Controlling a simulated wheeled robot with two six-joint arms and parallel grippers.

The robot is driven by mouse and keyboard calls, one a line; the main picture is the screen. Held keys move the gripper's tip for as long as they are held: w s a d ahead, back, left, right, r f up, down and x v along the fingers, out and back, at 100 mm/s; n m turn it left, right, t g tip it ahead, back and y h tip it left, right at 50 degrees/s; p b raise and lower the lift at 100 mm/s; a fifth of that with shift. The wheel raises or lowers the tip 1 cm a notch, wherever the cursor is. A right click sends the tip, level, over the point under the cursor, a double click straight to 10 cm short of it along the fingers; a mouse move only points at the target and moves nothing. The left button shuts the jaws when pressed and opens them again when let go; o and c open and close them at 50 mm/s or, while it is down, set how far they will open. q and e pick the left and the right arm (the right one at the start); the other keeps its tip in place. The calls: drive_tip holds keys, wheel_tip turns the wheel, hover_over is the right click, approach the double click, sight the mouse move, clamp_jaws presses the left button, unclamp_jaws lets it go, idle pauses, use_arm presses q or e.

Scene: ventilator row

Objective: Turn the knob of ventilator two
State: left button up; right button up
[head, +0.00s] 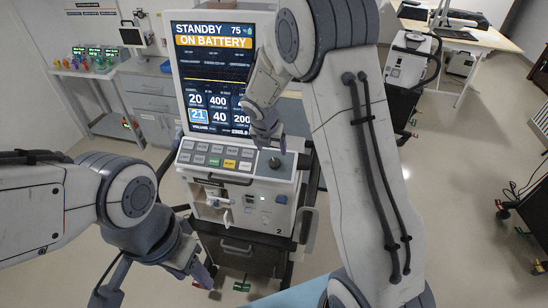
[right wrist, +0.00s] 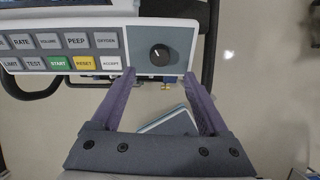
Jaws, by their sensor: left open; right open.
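Ventilator two (head: 240,190) stands in the middle of the head view, with a "2" on its lower front and a lit screen reading "STANDBY ON BATTERY". Its dark round knob (head: 274,162) is at the right end of the key panel; in the right wrist view the knob (right wrist: 160,55) has a pale mark near its top. My right gripper (head: 267,138) is open above the panel by the knob. In the right wrist view its fingertips (right wrist: 159,75) lie either side below the knob, empty; contact cannot be told. My left gripper (head: 196,272) is open and empty, low in front of the ventilator.
Labelled keys (right wrist: 75,52) sit left of the knob. A side table (head: 90,70) with small monitors stands at the back left. Another wheeled device (head: 407,65) and a desk (head: 470,35) are at the back right. The floor (head: 465,190) on the right is mostly clear.

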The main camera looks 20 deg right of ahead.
sight(276, 163)
drive_tip(key=x, duration=0.9)
drive_tip(key=shift+f, duration=0.15)
drive_tip(key=shift+s, duration=0.1)
drive_tip(key=shift+c, duration=0.3)
clamp_jaws()
drive_tip(key=shift+m, duration=0.3)
drive_tip(key=m+b, duration=0.1)
drive_tip(key=m, duration=0.2)
drive_tip(key=shift+d+f+m+b, duration=0.1)
drive_tip(key=shift+m+b, duration=0.2)
drive_tip(key=m+b, duration=0.2)
drive_tip(key=m, duration=0.2)
drive_tip(key=shift+s+f+m+y+b, duration=0.1)
drive_tip(key=shift+s+m+y+b, duration=0.05)
drive_tip(key=shift+m+y+b, duration=0.2)
drive_tip(key=m+b, duration=0.3)
drive_tip(key=m, duration=0.1)
drive_tip(key=shift+s+d+f+t+b, duration=0.1)
drive_tip(key=shift+t+b, duration=0.25)
drive_tip(key=shift+t, duration=0.05)
drive_tip(key=shift+s+m+t+b, duration=0.1)
drive_tip(key=shift+m+t+b, duration=0.2)
drive_tip(key=shift+m+b, duration=1.9)
